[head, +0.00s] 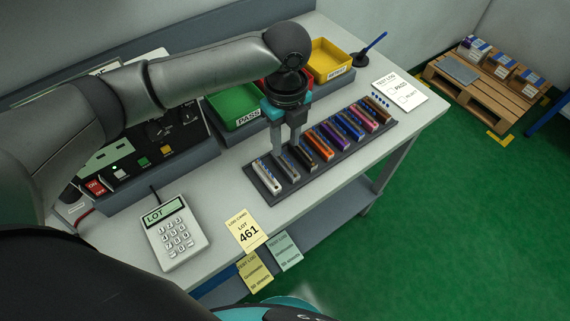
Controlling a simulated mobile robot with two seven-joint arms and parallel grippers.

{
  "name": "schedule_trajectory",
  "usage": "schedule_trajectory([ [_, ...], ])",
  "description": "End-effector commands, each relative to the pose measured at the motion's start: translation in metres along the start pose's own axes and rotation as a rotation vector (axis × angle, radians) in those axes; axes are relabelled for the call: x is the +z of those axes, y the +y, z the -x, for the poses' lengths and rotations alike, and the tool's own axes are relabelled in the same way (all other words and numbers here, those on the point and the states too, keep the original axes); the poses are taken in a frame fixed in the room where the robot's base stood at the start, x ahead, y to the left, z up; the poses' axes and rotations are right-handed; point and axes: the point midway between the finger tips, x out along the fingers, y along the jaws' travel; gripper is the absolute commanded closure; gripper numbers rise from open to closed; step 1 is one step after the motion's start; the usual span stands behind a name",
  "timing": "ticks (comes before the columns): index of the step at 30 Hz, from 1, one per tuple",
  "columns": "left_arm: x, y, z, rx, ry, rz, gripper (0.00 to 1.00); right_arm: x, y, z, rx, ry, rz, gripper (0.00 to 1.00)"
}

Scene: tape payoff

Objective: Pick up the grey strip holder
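The grey strip holder (288,168) lies in a dark rack (268,193) on the table, between a cream-white holder (266,176) and a dark holder (302,158). My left gripper (286,151) reaches down over the rack with its fingers pointing downward at the far end of the grey holder. A gap shows between the two fingers, so it looks open. Whether the fingertips touch the holder cannot be told. The grey holder still appears seated in the rack. My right gripper is not in view.
More holders, orange (318,145), purple and other colours, fill the rack to the right. Behind stand a green PASS tray (234,104), a red tray and a yellow tray (328,60). A keypad (174,235) and lot cards (245,232) lie at the front left.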

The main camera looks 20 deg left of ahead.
Motion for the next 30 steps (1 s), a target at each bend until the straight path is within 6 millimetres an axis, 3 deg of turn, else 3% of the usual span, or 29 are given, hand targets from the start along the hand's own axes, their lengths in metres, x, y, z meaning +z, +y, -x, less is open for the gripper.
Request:
schedule_trajectory([
  [4, 0.000, 0.001, -0.011, 0.001, 0.000, 0.000, 0.60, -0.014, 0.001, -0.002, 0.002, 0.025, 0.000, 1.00],
  [12, 0.000, 0.003, -0.049, 0.001, 0.000, 0.000, 0.60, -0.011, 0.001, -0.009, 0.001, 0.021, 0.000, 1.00],
  [21, 0.000, 0.003, -0.054, -0.001, -0.002, -0.001, 0.60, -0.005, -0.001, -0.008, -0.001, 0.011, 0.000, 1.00],
  [30, 0.000, 0.003, -0.054, -0.001, -0.001, -0.001, 0.92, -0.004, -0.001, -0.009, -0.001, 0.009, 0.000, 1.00],
])
